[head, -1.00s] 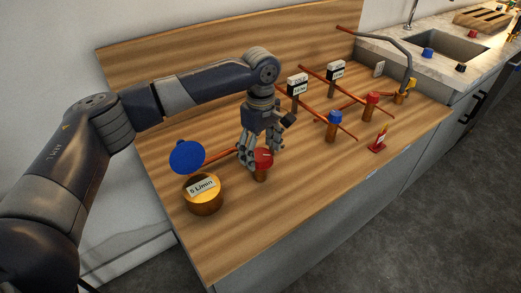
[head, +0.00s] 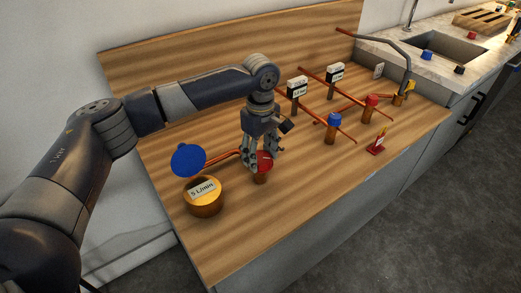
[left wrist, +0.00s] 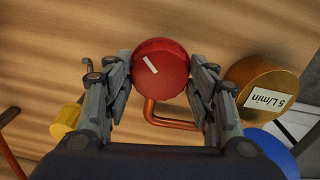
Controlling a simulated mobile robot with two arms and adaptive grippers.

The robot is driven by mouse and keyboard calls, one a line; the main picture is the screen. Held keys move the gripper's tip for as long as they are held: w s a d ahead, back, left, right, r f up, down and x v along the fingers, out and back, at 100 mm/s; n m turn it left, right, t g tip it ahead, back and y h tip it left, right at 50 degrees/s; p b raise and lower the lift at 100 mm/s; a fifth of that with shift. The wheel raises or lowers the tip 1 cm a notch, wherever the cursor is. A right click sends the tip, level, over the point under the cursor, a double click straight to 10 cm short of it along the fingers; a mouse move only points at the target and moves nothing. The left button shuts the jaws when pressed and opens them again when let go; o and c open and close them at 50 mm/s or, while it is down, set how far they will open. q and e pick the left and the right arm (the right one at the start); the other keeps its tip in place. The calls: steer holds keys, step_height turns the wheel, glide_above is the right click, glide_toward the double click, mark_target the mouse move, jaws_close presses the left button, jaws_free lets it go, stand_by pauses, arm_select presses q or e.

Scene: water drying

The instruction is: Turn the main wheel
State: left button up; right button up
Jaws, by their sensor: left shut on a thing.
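The main wheel, a round red knob (head: 265,160) with a white line on its face, sits on a short copper stem on the wooden worktop. My left gripper (head: 262,158) comes down over it from above, with its fingers around the wheel's sides. In the left wrist view the red wheel (left wrist: 161,67) fills the space between the two fingers, and its white line slants. My left gripper is shut on the wheel. The fingers hide part of the wheel in the head view. My right gripper is not in view.
A brass gauge (head: 203,197) labelled 5 L/min with a raised blue lid (head: 188,159) stands just left of the wheel. Copper pipes, a blue knob (head: 334,120), another red knob (head: 371,101) and a small red stand (head: 377,144) are to the right. The front worktop is clear.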

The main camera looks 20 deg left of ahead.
arm_select(q)
steer(key=m+p, duration=0.4)
steer(key=p, duration=0.2)
steer(key=m+p, duration=0.4)
steer(key=p, duration=0.2)
steer(key=shift+s+r, duration=0.15)
steer(key=shift+m+p, duration=1)
steer(key=shift+p, duration=0.05)
steer(key=m+p, duration=0.2)
steer(key=m, duration=0.1)
steer(key=shift+m, duration=0.3)
steer(key=m+p, duration=0.1)
steer(key=m, duration=0.2)
steer(key=shift+f+m+p, duration=0.2)
steer(key=shift+m+p, duration=0.1)
steer(key=shift+p, duration=0.05)
steer(key=m, duration=0.3)
steer(key=shift+m+p, duration=0.3)
steer(key=shift+p, duration=0.1)
steer(key=shift+m, duration=2.1)
